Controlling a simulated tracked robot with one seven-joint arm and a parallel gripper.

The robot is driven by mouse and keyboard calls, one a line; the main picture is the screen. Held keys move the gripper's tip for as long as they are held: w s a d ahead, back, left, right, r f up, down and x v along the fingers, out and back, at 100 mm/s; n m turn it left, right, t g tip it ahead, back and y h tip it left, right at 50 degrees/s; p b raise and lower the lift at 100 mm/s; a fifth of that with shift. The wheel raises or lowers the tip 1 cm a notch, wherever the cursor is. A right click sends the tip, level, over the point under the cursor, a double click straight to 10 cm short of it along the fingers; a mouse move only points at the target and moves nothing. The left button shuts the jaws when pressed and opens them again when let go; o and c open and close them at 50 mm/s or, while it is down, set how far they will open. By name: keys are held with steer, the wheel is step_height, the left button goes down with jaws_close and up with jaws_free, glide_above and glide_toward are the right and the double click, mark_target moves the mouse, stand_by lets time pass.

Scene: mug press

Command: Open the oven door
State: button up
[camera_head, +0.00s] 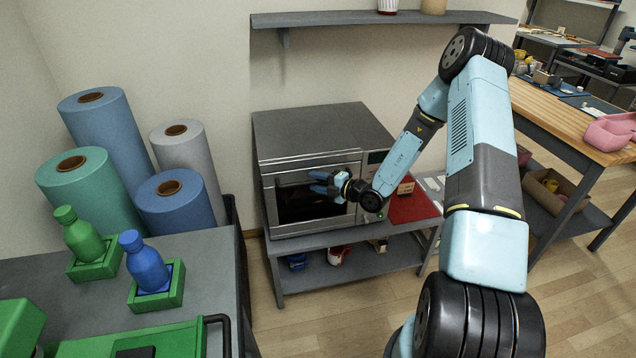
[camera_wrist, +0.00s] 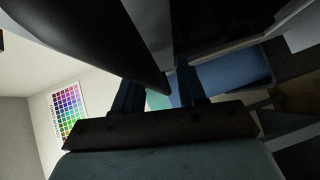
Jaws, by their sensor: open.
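The oven (camera_head: 310,140) is a silver-grey box on a grey stand in the middle of the head view. Its front door (camera_head: 290,229) has a dark window in a metal frame and looks shut, though I cannot tell whether it is slightly ajar. My gripper (camera_head: 320,182) is in front of the right half of the door, its blue fingers pointing left. The fingers are apart. In the wrist view my gripper (camera_wrist: 160,88) shows two dark fingers close to a large dark surface and a grey edge. The handle is not clear, and contact cannot be told.
A red mat (camera_head: 412,207) lies right of the oven. A grey shelf (camera_head: 380,18) is above. Large rolls (camera_head: 100,125) and a grey bench (camera_head: 215,265) with green and blue bottles stand left. A wooden table (camera_head: 560,125) is at right. The floor before the oven is open.

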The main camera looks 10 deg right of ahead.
steer(key=shift+c, duration=0.5)
jaws_close()
